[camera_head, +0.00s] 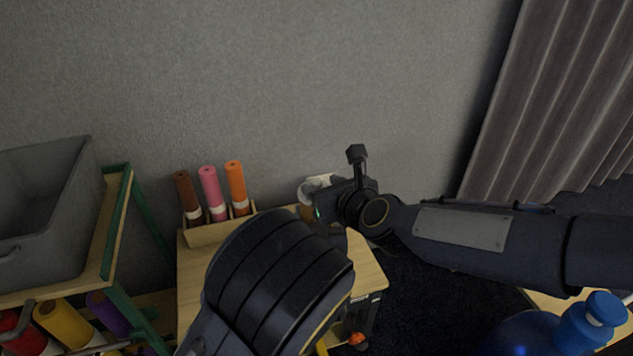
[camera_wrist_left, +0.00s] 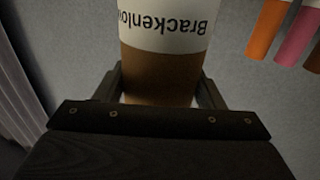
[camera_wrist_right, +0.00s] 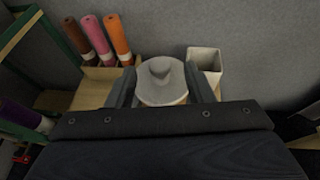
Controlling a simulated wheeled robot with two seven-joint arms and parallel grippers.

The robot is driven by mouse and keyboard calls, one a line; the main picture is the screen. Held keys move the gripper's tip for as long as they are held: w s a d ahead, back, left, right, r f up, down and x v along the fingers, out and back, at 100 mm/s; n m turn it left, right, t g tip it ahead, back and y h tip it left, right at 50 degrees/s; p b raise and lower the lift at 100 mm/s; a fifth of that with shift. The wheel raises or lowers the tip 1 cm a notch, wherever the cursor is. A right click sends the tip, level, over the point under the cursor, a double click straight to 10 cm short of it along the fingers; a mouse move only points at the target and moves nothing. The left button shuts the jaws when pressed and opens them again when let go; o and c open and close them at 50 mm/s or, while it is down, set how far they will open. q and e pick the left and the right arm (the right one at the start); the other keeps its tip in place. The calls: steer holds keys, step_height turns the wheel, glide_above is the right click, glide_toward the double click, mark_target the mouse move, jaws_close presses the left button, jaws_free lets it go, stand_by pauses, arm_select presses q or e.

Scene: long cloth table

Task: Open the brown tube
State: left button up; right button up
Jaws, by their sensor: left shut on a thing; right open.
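A brown tube (camera_wrist_left: 160,78) with a white label band reading "Brackenlo…" fills the middle of the left wrist view. My left gripper (camera_wrist_left: 161,88) is shut on its brown part. In the right wrist view a white round cap with a raised ridge (camera_wrist_right: 161,82) sits between the fingers of my right gripper (camera_wrist_right: 162,90). That gripper is open around the cap; I cannot tell whether a finger touches it. In the head view the white top (camera_head: 318,183) shows beside my right gripper (camera_head: 325,208). My left gripper is hidden there behind my arm.
Brown, pink and orange rolls (camera_head: 235,185) stand in a wooden holder at the back of a small wooden table (camera_head: 195,285). A white square container (camera_wrist_right: 205,72) is beside the cap. A grey bin (camera_head: 60,225) stands on a green-framed rack at left. A blue bottle (camera_head: 590,325) is lower right.

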mark_target(317, 182)
steer(key=shift+x, duration=2)
steer(key=shift+c, duration=0.3)
steer(key=shift+s, duration=0.1)
jaws_close()
steer(key=shift+r, duration=0.1)
steer(key=shift+r, duration=1)
steer(key=shift+r, duration=0.1)
